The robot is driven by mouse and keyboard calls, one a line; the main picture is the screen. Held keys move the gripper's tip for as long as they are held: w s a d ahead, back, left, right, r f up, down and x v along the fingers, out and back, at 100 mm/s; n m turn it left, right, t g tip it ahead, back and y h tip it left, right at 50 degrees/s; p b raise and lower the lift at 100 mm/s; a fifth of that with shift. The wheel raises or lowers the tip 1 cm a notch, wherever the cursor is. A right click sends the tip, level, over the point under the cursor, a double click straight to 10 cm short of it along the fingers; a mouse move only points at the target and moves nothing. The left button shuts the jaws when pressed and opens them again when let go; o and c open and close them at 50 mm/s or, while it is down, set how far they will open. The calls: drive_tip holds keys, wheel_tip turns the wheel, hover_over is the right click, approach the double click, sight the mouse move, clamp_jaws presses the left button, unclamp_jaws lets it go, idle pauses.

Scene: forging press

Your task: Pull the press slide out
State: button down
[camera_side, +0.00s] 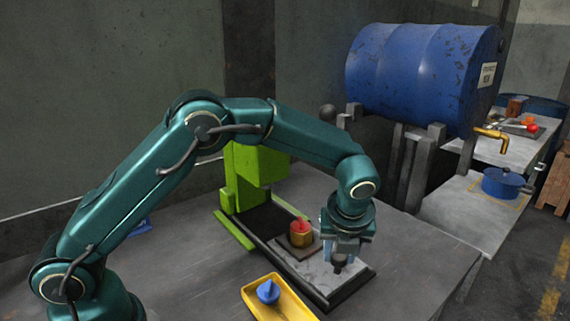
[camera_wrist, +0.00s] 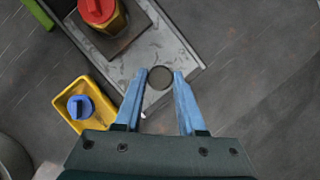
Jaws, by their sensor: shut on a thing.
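The press slide (camera_side: 322,275) is a grey scuffed plate on a dark base in front of the green press (camera_side: 242,178). It extends out from under the press head. My gripper (camera_side: 340,262) points down at the slide's near right end and is shut on the slide's dark round knob (camera_side: 338,265). In the wrist view the knob (camera_wrist: 160,77) lies between the two blue fingers of my gripper (camera_wrist: 160,74). A yellow hex piece with a red top (camera_side: 300,234) stands on a dark square on the slide; it also shows in the wrist view (camera_wrist: 104,14).
A yellow tray (camera_side: 250,293) with a blue knobbed piece (camera_side: 268,291) lies left of the slide. A blue pot (camera_side: 502,183) sits below the tap. The table right of the slide is clear.

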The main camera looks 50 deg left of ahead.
drive_tip(key=shift+a, duration=0.1)
drive_tip(key=c, duration=0.5)
unclamp_jaws()
drive_tip(key=shift+r, duration=0.1)
drive_tip(key=shift+v, duration=2.5)
